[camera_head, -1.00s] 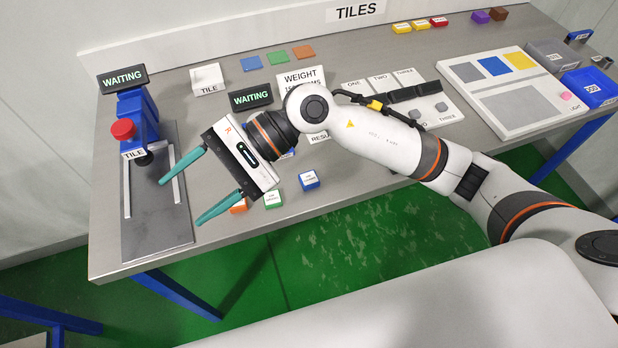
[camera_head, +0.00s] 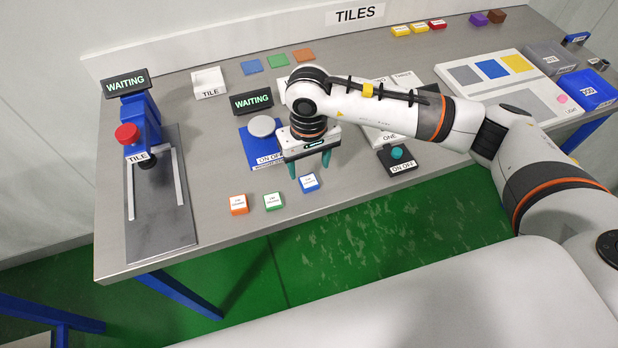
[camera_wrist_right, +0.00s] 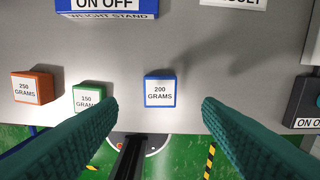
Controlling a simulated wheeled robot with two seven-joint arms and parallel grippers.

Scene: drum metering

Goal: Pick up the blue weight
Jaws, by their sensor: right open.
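The blue weight (camera_head: 309,182) is a small cube with a white label, near the front edge of the table. In the right wrist view the blue weight (camera_wrist_right: 160,91) reads "200 GRAMS" and lies between and beyond the fingertips. My right gripper (camera_head: 309,169) is open and points down, above and just behind the blue weight in the head view. In the right wrist view its two teal fingers (camera_wrist_right: 160,103) are wide apart with nothing between them. My left gripper is not in view.
A green weight (camera_head: 273,201) and an orange weight (camera_head: 238,204) stand left of the blue one. The blue weight stand (camera_head: 258,143) is behind them. A dark on/off box with a teal knob (camera_head: 397,155) is to the right. The table's front edge is close.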

